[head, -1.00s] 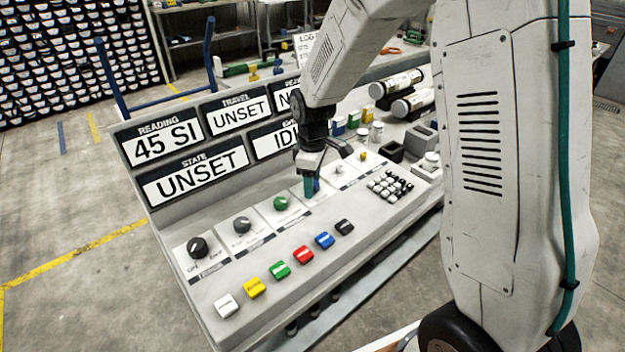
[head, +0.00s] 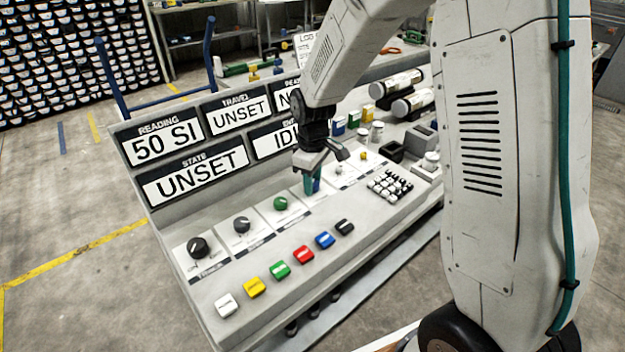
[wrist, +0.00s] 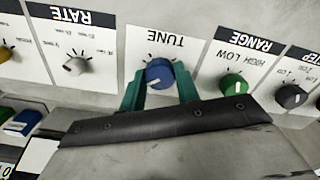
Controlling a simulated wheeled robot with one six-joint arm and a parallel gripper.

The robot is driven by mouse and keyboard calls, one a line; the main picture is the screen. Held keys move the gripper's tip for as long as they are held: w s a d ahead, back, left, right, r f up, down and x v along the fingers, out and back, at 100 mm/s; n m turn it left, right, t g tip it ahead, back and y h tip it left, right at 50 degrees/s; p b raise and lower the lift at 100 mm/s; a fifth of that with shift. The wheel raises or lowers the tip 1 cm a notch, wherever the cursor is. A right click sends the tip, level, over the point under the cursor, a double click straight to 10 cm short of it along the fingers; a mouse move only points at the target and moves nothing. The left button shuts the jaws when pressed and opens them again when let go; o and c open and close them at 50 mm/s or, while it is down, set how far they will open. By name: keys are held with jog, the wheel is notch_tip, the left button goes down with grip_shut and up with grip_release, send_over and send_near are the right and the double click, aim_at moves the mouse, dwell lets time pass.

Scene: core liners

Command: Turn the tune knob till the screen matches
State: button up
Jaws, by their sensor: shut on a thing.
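The tune knob (wrist: 158,74) is blue with a white pointer mark and sits under the TUNE label in the wrist view. My gripper (wrist: 160,88) has its two green fingers shut on it, one on each side. In the head view my gripper (head: 312,186) reaches down to the panel and mostly hides the knob. The reading screen (head: 162,145) shows "50 SI". The state screen (head: 194,178) shows "UNSET", and the travel screen (head: 240,114) also shows "UNSET". Another screen (head: 277,141) is partly hidden behind my arm.
A green range knob (wrist: 233,86) and a white rate knob (wrist: 75,65) flank the tune knob. A row of coloured buttons (head: 303,255) lies along the panel's front. A keypad (head: 390,185) and core tubes (head: 412,103) are to the right.

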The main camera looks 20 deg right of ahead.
jog(key=m, duration=0.5)
jog(key=shift+m, duration=0.4)
dwell(0.3)
jog(key=o, duration=1)
jog(key=shift+c, duration=0.2)
notch_tip(320, 180, up, 8)
jog(key=shift+f, duration=0.1)
